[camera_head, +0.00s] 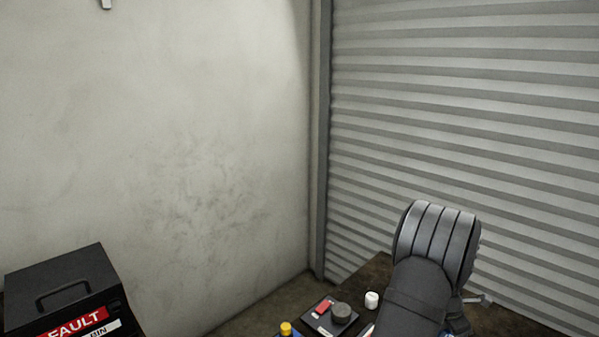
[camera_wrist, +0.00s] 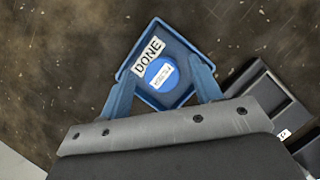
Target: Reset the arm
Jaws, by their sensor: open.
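My gripper (camera_wrist: 160,66) is open, seen in the wrist view with its two blue fingers spread apart and nothing visible held between them. Beyond the fingers is a blue square tray (camera_wrist: 195,67) with a white label reading DONE (camera_wrist: 148,55). A round blue object (camera_wrist: 160,73) with a small white label lies in the tray, apart from the fingers as far as I can tell. In the head view my arm shows at the lower right; the gripper itself is hidden or out of frame there.
A dark tray (camera_wrist: 268,92) lies right of the blue tray. In the head view, the table (camera_head: 376,270) bears a dark tray (camera_head: 318,325) with a red piece (camera_head: 326,309) and grey round piece (camera_head: 341,313), plus a white item (camera_head: 371,299). A black FAULT bin (camera_head: 62,282) stands lower left.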

